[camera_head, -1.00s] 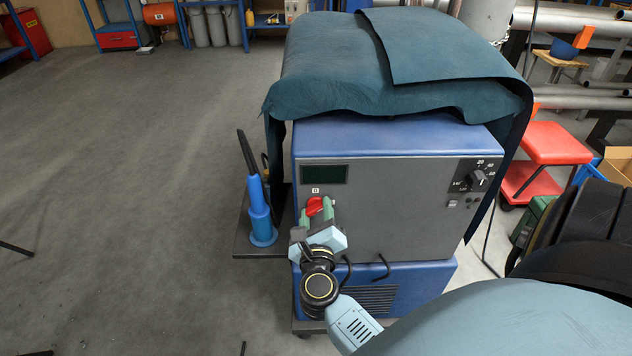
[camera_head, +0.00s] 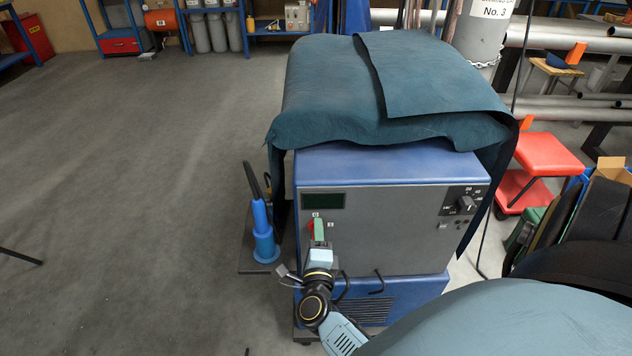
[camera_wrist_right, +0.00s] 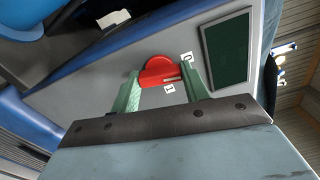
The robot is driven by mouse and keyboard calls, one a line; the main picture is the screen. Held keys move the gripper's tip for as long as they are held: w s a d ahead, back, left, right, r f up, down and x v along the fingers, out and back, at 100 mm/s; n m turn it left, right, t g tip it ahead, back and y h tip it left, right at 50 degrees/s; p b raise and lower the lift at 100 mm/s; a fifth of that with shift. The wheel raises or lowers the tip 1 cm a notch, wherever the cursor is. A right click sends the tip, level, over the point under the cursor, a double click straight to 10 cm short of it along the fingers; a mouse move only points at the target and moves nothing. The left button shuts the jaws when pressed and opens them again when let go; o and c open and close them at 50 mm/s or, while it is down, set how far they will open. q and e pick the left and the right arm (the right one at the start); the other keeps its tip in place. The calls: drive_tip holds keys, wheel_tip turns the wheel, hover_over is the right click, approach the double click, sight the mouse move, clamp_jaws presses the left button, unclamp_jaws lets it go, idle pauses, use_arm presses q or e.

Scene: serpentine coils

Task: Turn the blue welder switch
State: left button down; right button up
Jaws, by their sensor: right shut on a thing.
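The blue welder (camera_head: 380,160) stands in the middle of the head view, with a grey front panel. Its red switch (camera_head: 310,226) is at the upper left of that panel, below a dark display (camera_head: 323,201), and is partly hidden by my gripper. My right gripper (camera_head: 319,228) reaches it from below and in front. In the right wrist view, the green fingers of the gripper (camera_wrist_right: 161,70) lie on both sides of the red switch (camera_wrist_right: 158,70), shut on it. The labels 0 and 1 show beside the switch, with a pale mark on it near them. My left gripper is not in view.
A dark teal cloth (camera_head: 400,90) drapes over the welder's top and sides. A blue torch-like thing (camera_head: 263,235) stands on a side shelf at the left. Black hooks (camera_head: 378,282) stick out below the panel. A red stool (camera_head: 545,155) is at the right.

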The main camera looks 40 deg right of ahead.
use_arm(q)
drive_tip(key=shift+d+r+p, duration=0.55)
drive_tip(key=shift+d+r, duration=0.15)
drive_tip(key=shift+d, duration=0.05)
use_arm(e)
drive_tip(key=shift+n, duration=1)
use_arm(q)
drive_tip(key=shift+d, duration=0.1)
use_arm(e)
drive_tip(key=o, duration=1)
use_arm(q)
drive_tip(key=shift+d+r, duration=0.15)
use_arm(e)
drive_tip(key=v, duration=1.3)
drive_tip(key=shift+s+a, duration=0.1)
drive_tip(key=shift+a, duration=0.05)
